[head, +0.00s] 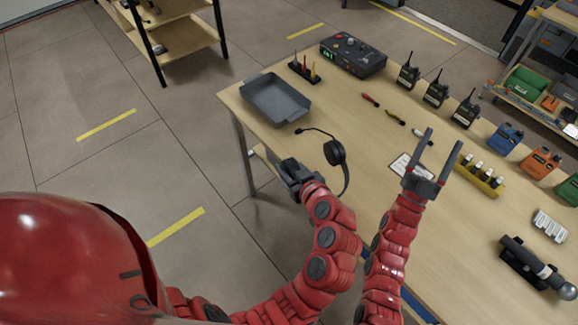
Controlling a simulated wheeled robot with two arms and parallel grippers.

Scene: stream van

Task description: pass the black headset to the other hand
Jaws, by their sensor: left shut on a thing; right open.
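The black headset (334,153) has a round ear cup, a thin curved band and a thin microphone boom reaching to the left. A clear gap lies between the right gripper and the headset.
On the wooden table (300,110) are a grey tray (276,100), a dark control box (353,55), several radios (436,90), a yellow battery holder (478,178), a white card (408,165) and a black microphone-like device (535,265). A shelf (185,38) stands at the back left.

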